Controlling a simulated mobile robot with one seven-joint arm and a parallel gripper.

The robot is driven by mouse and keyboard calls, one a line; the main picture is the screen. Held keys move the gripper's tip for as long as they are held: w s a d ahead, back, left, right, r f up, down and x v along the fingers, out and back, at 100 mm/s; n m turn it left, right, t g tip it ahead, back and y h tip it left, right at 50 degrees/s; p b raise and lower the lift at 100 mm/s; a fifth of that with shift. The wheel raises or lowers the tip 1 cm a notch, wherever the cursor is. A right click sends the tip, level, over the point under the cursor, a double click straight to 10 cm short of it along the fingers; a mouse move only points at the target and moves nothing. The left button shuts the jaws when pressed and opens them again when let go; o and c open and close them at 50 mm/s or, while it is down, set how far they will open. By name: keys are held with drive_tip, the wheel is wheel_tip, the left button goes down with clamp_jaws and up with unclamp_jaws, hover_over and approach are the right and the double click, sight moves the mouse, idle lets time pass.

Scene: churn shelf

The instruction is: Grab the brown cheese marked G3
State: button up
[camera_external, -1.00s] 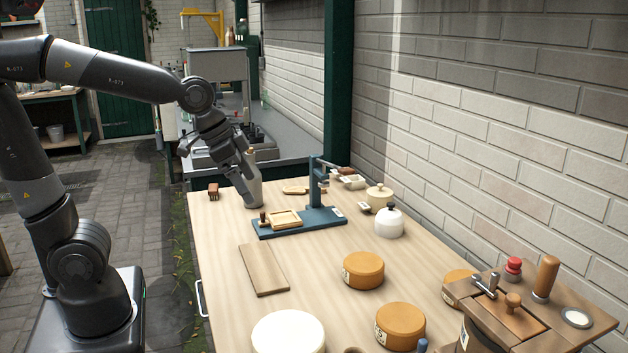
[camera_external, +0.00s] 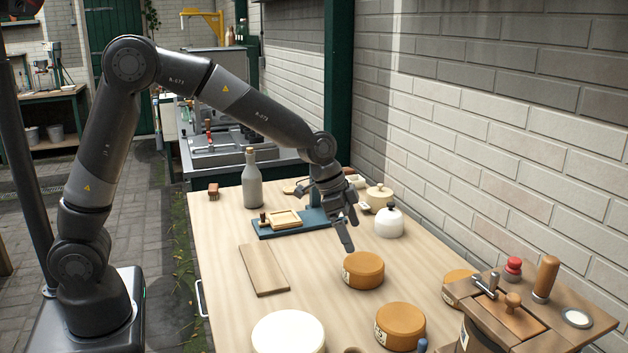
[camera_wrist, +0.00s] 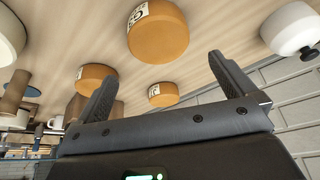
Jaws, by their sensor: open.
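Three round brown-orange cheeses with white labels stand on the table. The middle one (camera_external: 363,271) is nearest my gripper (camera_external: 349,234), which hangs a little above and behind it, not touching. In the wrist view this cheese (camera_wrist: 160,38) lies ahead of the open, empty fingers (camera_wrist: 160,74); its label shows a dark mark, upside down, that I cannot read for sure. A second cheese (camera_external: 402,322) stands nearer the front; a third (camera_external: 456,284) is partly hidden by a wooden box at the right. Their marks are too small to read.
A white cheese (camera_external: 288,335) and a wooden board (camera_external: 263,269) lie to the left. A white kettle (camera_external: 389,224) and cream pot (camera_external: 378,197) stand near the brick wall. A blue press stand (camera_external: 322,217) and bottle (camera_external: 252,182) are behind. The wooden box (camera_external: 515,320) fills the right corner.

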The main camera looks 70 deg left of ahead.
sight(364, 262)
drive_tip(key=x, duration=1)
drive_tip(key=shift+s, duration=0.1)
drive_tip(key=shift+r, duration=0.1)
drive_tip(key=c, duration=1)
